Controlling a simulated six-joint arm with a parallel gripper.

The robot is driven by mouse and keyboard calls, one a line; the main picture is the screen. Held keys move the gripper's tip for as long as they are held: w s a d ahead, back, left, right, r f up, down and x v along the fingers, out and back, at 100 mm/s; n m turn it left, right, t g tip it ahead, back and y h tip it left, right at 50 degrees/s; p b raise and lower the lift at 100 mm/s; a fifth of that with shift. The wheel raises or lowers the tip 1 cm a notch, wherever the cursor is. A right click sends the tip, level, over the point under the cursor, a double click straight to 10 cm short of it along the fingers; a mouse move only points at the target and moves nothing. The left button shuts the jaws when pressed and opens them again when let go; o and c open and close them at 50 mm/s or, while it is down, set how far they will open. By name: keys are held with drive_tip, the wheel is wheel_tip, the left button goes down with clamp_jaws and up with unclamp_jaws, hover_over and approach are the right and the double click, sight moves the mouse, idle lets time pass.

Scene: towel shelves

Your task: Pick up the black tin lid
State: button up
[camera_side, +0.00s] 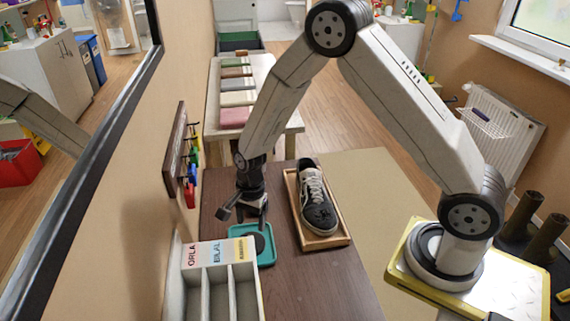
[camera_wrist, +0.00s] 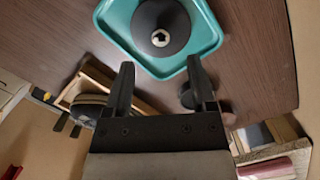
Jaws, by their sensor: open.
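The black tin lid (camera_wrist: 161,27) is a dark disc with a small pale knob in the wrist view. It lies in a teal tray (camera_wrist: 207,37) on the dark wooden table. In the side view, the lid (camera_side: 260,241) is partly hidden, and the teal tray (camera_side: 267,257) sits behind the white divided box. My gripper (camera_wrist: 160,62) is open and empty, its fingertips pointing toward the near edge of the tray. In the side view, my gripper (camera_side: 250,207) is above the tray's far side, apart from the lid.
A black and white shoe (camera_side: 317,205) lies in a wooden tray (camera_side: 333,242) to the right. A white divided box (camera_side: 213,274) with name labels stands in front. A rack with coloured hanging items (camera_side: 176,150) is on the left wall.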

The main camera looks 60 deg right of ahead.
sight(259, 240)
drive_tip(key=shift+f, duration=0.15)
drive_tip(key=shift+a+f, duration=0.25)
drive_tip(key=shift+f, duration=1)
drive_tip(key=shift+a+f, duration=0.2)
drive_tip(key=shift+f, duration=1.05)
clamp_jaws()
